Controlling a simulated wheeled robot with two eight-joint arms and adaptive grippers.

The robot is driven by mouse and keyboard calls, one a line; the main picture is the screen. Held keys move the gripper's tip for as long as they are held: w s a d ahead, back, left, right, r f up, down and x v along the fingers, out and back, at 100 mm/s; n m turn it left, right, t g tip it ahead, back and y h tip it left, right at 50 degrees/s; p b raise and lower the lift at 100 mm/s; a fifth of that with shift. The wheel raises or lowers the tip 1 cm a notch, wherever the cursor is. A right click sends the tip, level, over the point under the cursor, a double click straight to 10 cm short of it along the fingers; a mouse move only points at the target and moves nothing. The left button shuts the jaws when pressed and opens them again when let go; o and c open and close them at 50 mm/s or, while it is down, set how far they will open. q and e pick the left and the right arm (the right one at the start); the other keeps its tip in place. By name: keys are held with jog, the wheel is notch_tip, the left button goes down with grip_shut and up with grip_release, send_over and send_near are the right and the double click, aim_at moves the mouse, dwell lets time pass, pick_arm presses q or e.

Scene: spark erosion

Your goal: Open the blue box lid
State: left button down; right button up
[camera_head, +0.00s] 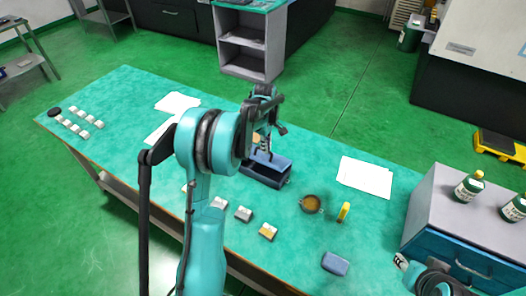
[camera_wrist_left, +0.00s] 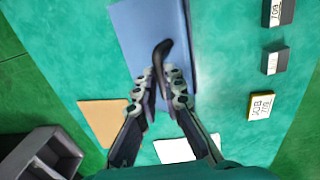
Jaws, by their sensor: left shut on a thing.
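The blue box (camera_head: 266,174) stands on the teal table near the middle of the head view. In the left wrist view its flat blue lid (camera_wrist_left: 145,28) carries a dark curved handle (camera_wrist_left: 165,52). My left gripper (camera_head: 264,150) is down at the box, its arm hiding part of the box and table. In the left wrist view the left gripper (camera_wrist_left: 162,98) has its fingers around the handle, shut on it. I cannot tell whether the lid is raised from the box. My right gripper is not in view; only part of that arm shows at lower right.
A round brown-filled bowl (camera_head: 311,204), a yellow bottle (camera_head: 343,212) and a blue-grey block (camera_head: 335,263) lie right of the box. Small labelled blocks (camera_head: 268,231) line the front. White paper (camera_head: 365,177) lies behind. A grey-and-blue cabinet (camera_head: 470,215) holds bottles at right.

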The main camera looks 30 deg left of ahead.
pick_arm(q)
jog(key=w, duration=0.1)
jog(key=w+r+p, duration=0.1)
jog(key=w, duration=0.3)
jog(key=shift+d+r, duration=0.15)
jog(key=shift+r, duration=0.1)
jog(key=c, duration=2.2)
grip_release()
jog(key=w, duration=0.2)
jog(key=w+f, duration=0.1)
jog(key=w, duration=0.2)
jog(key=shift+d+p, duration=0.15)
jog(key=shift+p, duration=0.25)
jog(key=o, duration=0.6)
jog(key=shift+w+f, duration=0.15)
jog(key=shift+f, duration=0.1)
jog(key=shift+a+r, duration=0.1)
jog(key=shift+a, duration=0.1)
jog(key=shift+a+r, duration=0.1)
